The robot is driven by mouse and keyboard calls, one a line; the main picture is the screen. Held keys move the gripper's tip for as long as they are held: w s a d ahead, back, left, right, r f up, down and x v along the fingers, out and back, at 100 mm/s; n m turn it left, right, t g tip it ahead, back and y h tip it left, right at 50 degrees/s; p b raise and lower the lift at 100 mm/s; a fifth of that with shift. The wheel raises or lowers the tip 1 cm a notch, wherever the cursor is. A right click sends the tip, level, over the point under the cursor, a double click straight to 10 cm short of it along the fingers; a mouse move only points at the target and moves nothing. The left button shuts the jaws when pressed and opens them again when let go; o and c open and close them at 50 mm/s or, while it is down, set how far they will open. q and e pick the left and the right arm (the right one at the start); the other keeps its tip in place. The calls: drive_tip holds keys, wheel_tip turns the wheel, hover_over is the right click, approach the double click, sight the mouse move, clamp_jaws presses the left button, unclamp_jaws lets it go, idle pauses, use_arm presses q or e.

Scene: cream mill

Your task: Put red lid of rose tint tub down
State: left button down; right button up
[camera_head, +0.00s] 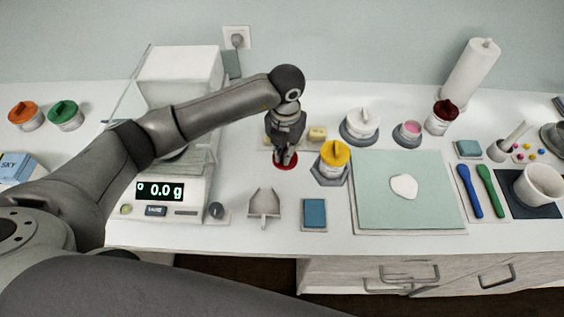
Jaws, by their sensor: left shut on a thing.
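My left gripper (284,153) points down behind the scoop and is shut on the red lid (286,166). The lid is low at the white worktop, left of the yellow-lidded tub; the fingers hide its middle. I cannot tell whether it touches the worktop. An open tub with pink contents (408,131), which looks like the rose tint tub, stands without a lid on a grey base to the right. My right gripper does not show.
A scale (160,214) reading 0.0 g stands left of the gripper. The yellow-lidded tub (333,158) is close on the right. A scoop (264,205) and a blue pad (315,213) lie in front. A green mat (385,215) holds a white lump.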

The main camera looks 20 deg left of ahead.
sight(282, 158)
use_arm(q)
drive_tip(key=shift+w+a+f, duration=0.15)
drive_tip(key=shift+a+f, duration=0.15)
drive_tip(key=shift+f, duration=0.1)
drive_tip(key=f, duration=0.1)
drive_tip(key=f+b, duration=0.2)
drive_tip(key=shift+w+a+f, duration=0.1)
drive_tip(key=shift+a+f, duration=0.1)
drive_tip(key=shift+a, duration=0.05)
drive_tip(key=shift+f, duration=0.15)
drive_tip(key=shift+w, duration=0.1)
drive_tip(key=shift+f+b, duration=0.1)
drive_tip(key=shift+b, duration=0.25)
drive_tip(key=c, duration=1.6)
unclamp_jaws()
drive_tip(key=shift+c, duration=0.2)
drive_tip(key=shift+o, duration=0.2)
